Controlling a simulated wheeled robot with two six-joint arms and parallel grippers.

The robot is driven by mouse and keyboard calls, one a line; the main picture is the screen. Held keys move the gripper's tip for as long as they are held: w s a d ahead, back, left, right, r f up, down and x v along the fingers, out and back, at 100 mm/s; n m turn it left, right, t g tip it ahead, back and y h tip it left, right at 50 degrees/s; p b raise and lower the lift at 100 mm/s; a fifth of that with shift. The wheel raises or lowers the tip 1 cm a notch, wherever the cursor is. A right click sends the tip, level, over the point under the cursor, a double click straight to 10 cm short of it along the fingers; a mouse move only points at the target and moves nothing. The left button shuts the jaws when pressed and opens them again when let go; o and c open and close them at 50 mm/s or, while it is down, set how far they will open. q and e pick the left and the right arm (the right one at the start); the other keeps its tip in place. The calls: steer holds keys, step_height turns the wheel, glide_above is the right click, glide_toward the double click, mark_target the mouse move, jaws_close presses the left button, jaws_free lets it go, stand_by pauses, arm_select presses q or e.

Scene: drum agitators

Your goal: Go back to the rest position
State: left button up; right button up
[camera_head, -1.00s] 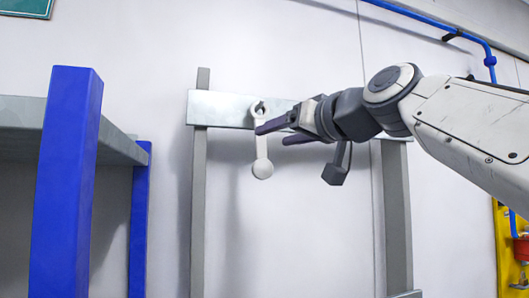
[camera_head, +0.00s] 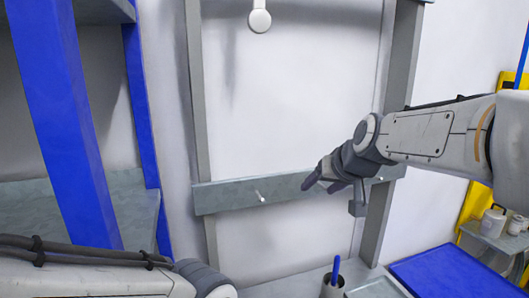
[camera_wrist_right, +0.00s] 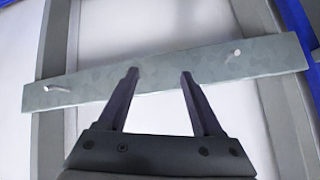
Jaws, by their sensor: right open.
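My right gripper (camera_head: 328,184) is in the middle right of the head view, in front of a grey rack with a lower crossbar. Its fingers are apart and empty. In the right wrist view the two dark fingers (camera_wrist_right: 157,75) stand apart with nothing between them, over the crossbar (camera_wrist_right: 235,66). My left arm shows at the lower left of the head view, but its gripper is out of view. A white round-ended tool (camera_head: 260,18) hangs at the top of the head view, well above the right gripper; its upper part is cut off.
The crossbar (camera_head: 230,195) carries a small bare peg near its middle. A blue-post shelf (camera_head: 62,120) stands at the left. Below are a dark cup (camera_head: 333,287) with a blue item and a blue panel (camera_head: 445,272). Small white containers (camera_head: 492,222) stand at the right.

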steer(key=s+d+f+g+h, duration=0.1)
steer(key=s+d+f+g, duration=0.2)
steer(key=s+f, duration=0.75)
steer(key=s+d+f+g+h, duration=0.1)
steer(key=s+d+f+g, duration=0.2)
steer(key=s+f, duration=0.8)
steer(key=s+a+f+n+g+b, duration=0.1)
steer(key=s+a+f+n+b, duration=0.1)
steer(key=a, duration=0.5)
steer(key=s+a+f+n+g+b, duration=0.1)
steer(key=s+a+f+n+b, duration=0.2)
steer(key=s+a+n+b, duration=0.2)
steer(key=s+a+b, duration=0.1)
steer(key=s+a, duration=0.1)
steer(key=s, duration=0.1)
steer(key=shift+s+g+y, duration=0.2)
steer(key=shift+g+y, duration=0.1)
steer(key=shift+g, duration=0.1)
